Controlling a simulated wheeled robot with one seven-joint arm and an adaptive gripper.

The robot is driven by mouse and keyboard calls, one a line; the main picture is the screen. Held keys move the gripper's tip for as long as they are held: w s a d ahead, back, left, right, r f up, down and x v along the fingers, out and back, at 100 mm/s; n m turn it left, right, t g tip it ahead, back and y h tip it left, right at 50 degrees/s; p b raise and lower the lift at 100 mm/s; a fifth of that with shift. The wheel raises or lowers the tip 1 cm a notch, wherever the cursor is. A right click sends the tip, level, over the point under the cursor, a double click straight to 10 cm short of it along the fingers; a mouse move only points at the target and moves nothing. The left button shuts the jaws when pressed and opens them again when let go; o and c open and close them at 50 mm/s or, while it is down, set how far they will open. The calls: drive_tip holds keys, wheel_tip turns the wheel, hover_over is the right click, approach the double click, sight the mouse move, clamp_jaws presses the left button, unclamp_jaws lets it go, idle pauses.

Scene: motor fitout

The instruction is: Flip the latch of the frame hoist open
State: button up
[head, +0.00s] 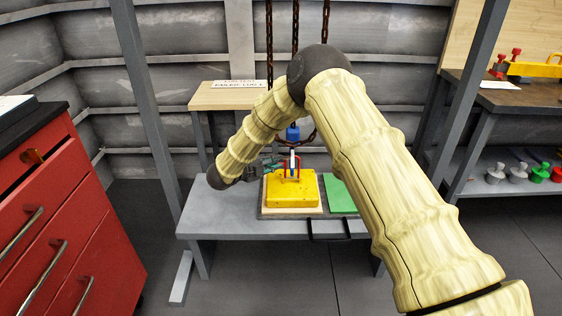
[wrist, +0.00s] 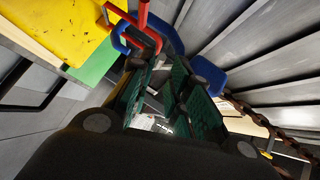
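The frame hoist hangs on rusty chains, and its blue block (head: 292,133) is above the yellow motor piece (head: 291,192) in the head view. In the wrist view, blue hoist parts (wrist: 212,78) are beside and beyond my fingers, and a blue loop (wrist: 122,40) meets a red bar frame (wrist: 150,32) over the yellow piece (wrist: 70,28). I cannot tell which part is the latch. My gripper (head: 270,166) is just left of the hook area. In the wrist view its green-padded fingers (wrist: 167,78) are apart, with nothing visibly held between them.
The yellow piece sits on a board on a grey bench (head: 205,215), with a green pad (head: 340,196) to the right. A small wooden table (head: 215,97) with a sign stands behind. A red drawer cabinet (head: 60,210) is left; a workbench (head: 520,95) is right. Chain (wrist: 255,112) hangs near my gripper.

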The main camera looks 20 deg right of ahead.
drive_tip(key=x, duration=0.4)
drive_tip(key=shift+d, duration=0.1)
clamp_jaws()
